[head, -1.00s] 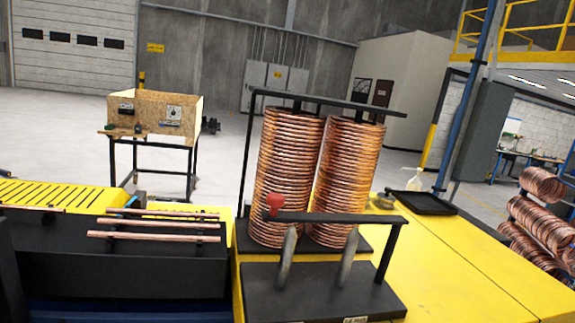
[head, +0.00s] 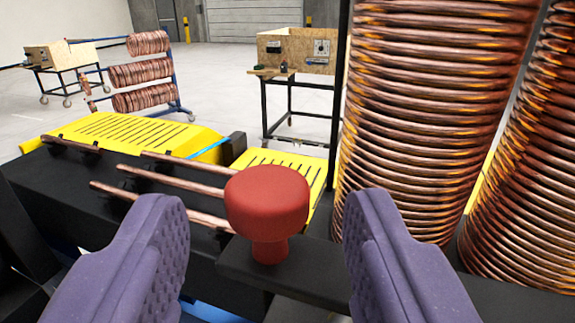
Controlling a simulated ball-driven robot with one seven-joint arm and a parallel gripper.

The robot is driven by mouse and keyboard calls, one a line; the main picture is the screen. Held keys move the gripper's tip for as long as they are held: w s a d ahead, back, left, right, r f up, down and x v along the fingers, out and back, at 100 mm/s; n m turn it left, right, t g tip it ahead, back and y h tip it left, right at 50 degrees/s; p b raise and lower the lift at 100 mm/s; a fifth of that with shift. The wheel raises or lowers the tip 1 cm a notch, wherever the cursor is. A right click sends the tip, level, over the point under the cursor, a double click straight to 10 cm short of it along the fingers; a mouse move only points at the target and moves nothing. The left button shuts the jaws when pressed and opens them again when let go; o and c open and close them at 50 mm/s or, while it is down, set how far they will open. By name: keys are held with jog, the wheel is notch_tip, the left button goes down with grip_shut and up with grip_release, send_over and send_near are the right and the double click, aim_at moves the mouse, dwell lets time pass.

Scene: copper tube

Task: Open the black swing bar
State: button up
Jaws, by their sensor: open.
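The black swing bar (head: 300,284) shows at the lower middle of the head view, with a red knob (head: 267,205) standing upright on its left end. My gripper (head: 262,225) is open, its two purple padded fingers at either side of the knob in the picture. Neither finger visibly touches the knob. The right finger hides the rest of the bar, so its far end cannot be seen. Two tall copper coils (head: 425,120) stand behind and to the right of the bar.
Several straight copper tubes (head: 175,180) lie across a black bench (head: 70,215) at left. A black upright post (head: 340,100) stands beside the coils. Yellow slotted covers (head: 130,138), a wooden box table (head: 300,52) and a coil rack (head: 145,75) are farther back, with open floor between.

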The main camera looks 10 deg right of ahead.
aim_at(264, 216)
jog(key=w, duration=0.4)
jog(key=shift+w+d, duration=0.1)
jog(key=shift+d, duration=0.25)
jog(key=shift+c, duration=0.2)
grip_shut()
